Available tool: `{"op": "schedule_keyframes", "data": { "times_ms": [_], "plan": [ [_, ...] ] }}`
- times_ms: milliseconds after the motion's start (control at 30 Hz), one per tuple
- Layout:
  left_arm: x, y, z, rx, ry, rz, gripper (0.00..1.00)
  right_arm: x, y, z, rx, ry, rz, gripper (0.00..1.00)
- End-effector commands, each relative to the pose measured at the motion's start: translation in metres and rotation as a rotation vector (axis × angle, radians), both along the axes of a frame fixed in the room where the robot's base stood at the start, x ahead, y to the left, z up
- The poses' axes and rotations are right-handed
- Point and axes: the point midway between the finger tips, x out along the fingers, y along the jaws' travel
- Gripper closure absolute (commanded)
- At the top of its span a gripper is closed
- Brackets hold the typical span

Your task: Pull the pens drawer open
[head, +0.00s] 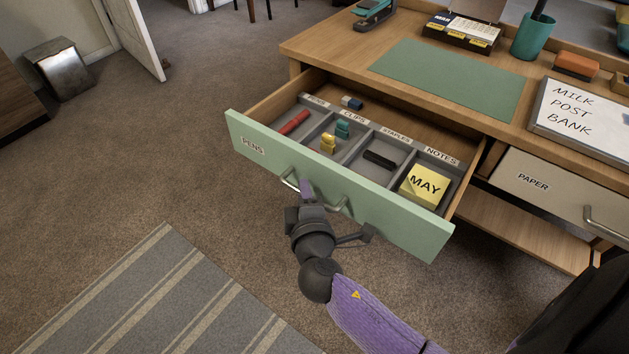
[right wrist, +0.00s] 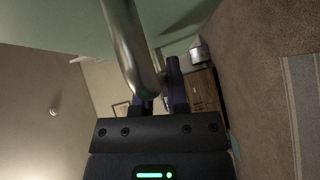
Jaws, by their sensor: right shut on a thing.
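The pens drawer (head: 400,222) has a pale green front labelled PENS and stands well out from the desk, its grey compartments showing. Its metal bar handle (head: 288,180) runs across the front and also shows in the right wrist view (right wrist: 122,45). My right gripper (head: 306,186) is shut on the handle near its left part. In the right wrist view its dark fingers (right wrist: 160,92) are on either side of the bar. My left gripper is out of view.
The wooden desk (head: 330,45) carries a green blotter (head: 450,78), a teal cup (head: 532,38) and a whiteboard (head: 585,115). A closed PAPER drawer (head: 545,195) is at the right. The carpet in front is open, with a striped rug (head: 170,300) at lower left.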

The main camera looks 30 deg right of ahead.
Motion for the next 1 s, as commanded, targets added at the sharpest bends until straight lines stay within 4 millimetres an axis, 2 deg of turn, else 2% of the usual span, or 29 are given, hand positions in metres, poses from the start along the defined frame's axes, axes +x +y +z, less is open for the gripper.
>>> {"op": "schedule_keyframes", "data": {
  "times_ms": [200, 533, 567, 700, 1000],
  "plan": [
    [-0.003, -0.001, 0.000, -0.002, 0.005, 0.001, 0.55, -0.004, 0.008, -0.001, 0.001, 0.002, -0.001, 1.00],
    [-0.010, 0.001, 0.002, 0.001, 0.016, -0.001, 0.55, -0.004, 0.008, -0.001, 0.001, 0.002, -0.001, 1.00],
    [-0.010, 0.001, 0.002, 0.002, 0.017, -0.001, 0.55, -0.004, 0.008, -0.001, 0.001, 0.002, -0.001, 0.78],
    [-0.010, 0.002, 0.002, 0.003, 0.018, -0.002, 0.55, -0.004, 0.008, -0.001, 0.000, 0.001, -0.001, 0.49],
    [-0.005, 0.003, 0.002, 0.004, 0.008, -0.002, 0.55, -0.008, 0.010, 0.001, 0.000, 0.001, 0.000, 0.48]
  ]
}}
